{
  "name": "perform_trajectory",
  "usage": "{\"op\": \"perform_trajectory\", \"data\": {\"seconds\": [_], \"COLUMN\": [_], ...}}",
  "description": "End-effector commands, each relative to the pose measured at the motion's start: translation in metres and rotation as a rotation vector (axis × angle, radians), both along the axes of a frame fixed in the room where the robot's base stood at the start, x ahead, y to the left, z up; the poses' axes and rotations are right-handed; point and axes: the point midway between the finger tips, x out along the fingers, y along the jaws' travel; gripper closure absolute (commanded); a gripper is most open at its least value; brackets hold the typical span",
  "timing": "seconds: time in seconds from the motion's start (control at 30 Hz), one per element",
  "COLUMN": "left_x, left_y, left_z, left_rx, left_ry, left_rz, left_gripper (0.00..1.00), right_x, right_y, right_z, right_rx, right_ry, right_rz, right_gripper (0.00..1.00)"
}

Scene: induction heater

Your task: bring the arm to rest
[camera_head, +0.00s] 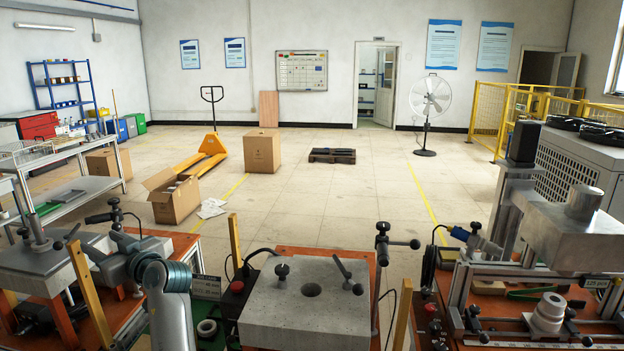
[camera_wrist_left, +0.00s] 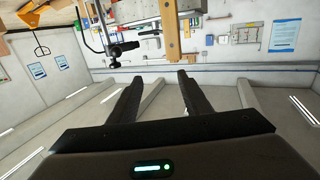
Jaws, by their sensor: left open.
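My left arm (camera_head: 168,300) rises at the lower left of the head view and bends left over the left workbench. Its gripper (camera_head: 92,250) is small and partly hidden there, beside the grey block of the left machine. In the left wrist view the two dark fingers of the left gripper (camera_wrist_left: 162,100) stand wide apart, with nothing between them. A black clamp knob (camera_wrist_left: 120,48) and a yellow post (camera_wrist_left: 172,30) show beyond the fingertips. My right gripper is not in view.
The left machine (camera_head: 30,270) and its yellow post (camera_head: 88,295) stand close to the left arm. A grey block with a hole (camera_head: 310,312) is at centre, a taller machine (camera_head: 570,245) at right. Open floor (camera_head: 330,200) lies beyond the benches, with cardboard boxes (camera_head: 262,152).

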Motion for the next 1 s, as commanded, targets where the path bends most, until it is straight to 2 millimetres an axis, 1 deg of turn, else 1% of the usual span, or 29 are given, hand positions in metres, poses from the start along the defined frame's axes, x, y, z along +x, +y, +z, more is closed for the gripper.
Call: {"op": "perform_trajectory", "data": {"seconds": [0.27,0.37,0.57,0.67,0.77,0.8,0.87,0.9,0.97,1.0], "left_x": [-0.012,-0.019,-0.04,-0.056,-0.08,-0.091,-0.109,-0.121,-0.14,-0.154], "left_y": [-0.004,-0.007,-0.018,-0.027,-0.043,-0.05,-0.062,-0.07,-0.084,-0.093], "left_z": [-0.033,-0.05,-0.098,-0.132,-0.173,-0.19,-0.215,-0.231,-0.254,-0.269], "left_rx": [-0.024,-0.036,-0.075,-0.103,-0.139,-0.157,-0.182,-0.199,-0.223,-0.241], "left_ry": [0.05,0.078,0.16,0.221,0.306,0.343,0.4,0.439,0.499,0.539], "left_rz": [-0.026,-0.043,-0.094,-0.135,-0.196,-0.224,-0.268,-0.301,-0.349,-0.383], "left_gripper": [0.56,0.56,0.56,0.56,0.56,0.56,0.56,0.56,0.56,0.56], "right_x": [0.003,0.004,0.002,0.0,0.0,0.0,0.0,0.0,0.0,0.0], "right_y": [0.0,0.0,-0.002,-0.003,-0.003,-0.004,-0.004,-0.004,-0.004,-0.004], "right_z": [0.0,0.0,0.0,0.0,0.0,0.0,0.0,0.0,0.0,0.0], "right_rx": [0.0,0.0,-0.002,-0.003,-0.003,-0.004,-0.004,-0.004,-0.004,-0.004], "right_ry": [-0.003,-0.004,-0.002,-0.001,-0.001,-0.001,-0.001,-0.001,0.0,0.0], "right_rz": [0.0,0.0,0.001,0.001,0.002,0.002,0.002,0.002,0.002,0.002], "right_gripper": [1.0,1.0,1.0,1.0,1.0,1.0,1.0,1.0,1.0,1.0]}}
